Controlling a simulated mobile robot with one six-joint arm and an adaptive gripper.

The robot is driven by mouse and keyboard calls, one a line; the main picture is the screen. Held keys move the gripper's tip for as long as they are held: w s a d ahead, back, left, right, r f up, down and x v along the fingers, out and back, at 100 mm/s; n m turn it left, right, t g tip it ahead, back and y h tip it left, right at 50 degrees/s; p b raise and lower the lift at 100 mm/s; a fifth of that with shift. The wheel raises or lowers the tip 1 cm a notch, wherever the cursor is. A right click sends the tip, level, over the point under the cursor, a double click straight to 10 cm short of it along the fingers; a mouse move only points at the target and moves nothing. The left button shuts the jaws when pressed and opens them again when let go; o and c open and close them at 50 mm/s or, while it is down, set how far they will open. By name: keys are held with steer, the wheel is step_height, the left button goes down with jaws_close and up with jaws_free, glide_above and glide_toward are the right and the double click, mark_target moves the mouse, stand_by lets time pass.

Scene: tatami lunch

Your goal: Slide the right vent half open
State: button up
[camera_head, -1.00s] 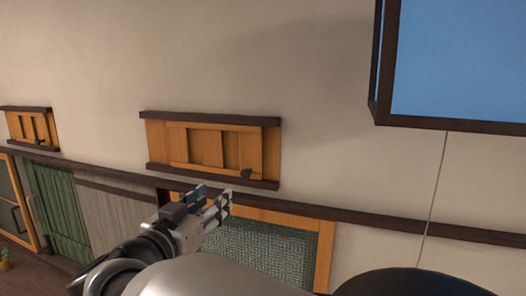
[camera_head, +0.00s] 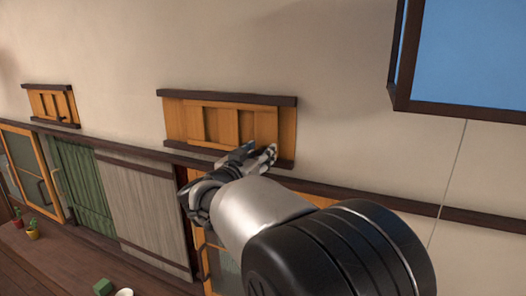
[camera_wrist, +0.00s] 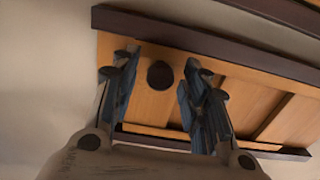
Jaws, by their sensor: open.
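The right vent (camera_head: 205,124) is an orange wooden slatted panel between two dark rails on the wall, near the middle of the head view. It also shows in the wrist view (camera_wrist: 262,102), where a round dark knob (camera_wrist: 160,75) stands on its panel. My gripper (camera_head: 262,154) is in front of the vent's lower right part and hides the knob there. In the wrist view the two fingers (camera_wrist: 160,92) are apart, with the knob between them in the picture. I cannot tell whether they touch it. Narrow dark gaps show between the slats.
A smaller similar vent (camera_head: 50,105) is on the wall at the left. A dark-framed blue panel (camera_head: 460,55) juts out at the upper right. Below are a green curtain (camera_head: 82,185), a grey panel (camera_head: 150,215) and small potted plants (camera_head: 33,231).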

steer(key=shift+w+d, duration=0.2)
steer(key=shift+w, duration=0.25)
jaws_close()
stand_by(0.3)
